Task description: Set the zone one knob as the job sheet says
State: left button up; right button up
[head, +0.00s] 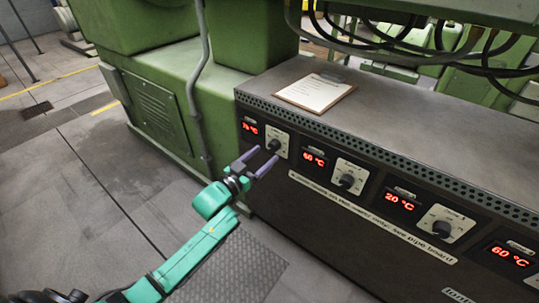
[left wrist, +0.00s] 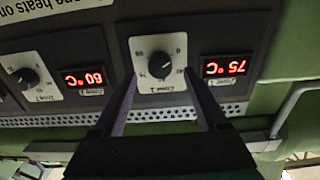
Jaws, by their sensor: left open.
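The zone one knob (head: 275,145) is a dark round knob on a white dial plate at the left end of the dark panel. It also shows in the left wrist view (left wrist: 159,65), upside down. Its red display (head: 250,127) beside it reads 75 °C in the left wrist view (left wrist: 225,67). My left gripper (head: 266,154) is open and empty in front of the knob. In the left wrist view its fingers (left wrist: 160,74) lie one to each side of the knob; I cannot tell the remaining gap. The job sheet (head: 315,92) lies on the cabinet top, its writing too small to read.
Further right are a 60 °C display (head: 314,159) with its knob (head: 347,181), a 20 °C display (head: 399,202) with its knob (head: 441,228), and another 60 °C display (head: 508,256). A green machine (head: 165,95) stands left of the panel. The floor (head: 70,210) at left is clear.

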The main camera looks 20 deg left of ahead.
aim_at(272, 148)
pick_arm(q)
jog(key=x, duration=0.3)
jog(key=shift+w+d, duration=0.1)
jog(key=shift+w, duration=0.15)
grip_shut()
pick_arm(e)
jog(key=shift+w+a+r, duration=0.1)
jog(key=shift+r, duration=0.4)
jog(key=shift+w+a+r, duration=0.1)
jog(key=shift+r, duration=0.4)
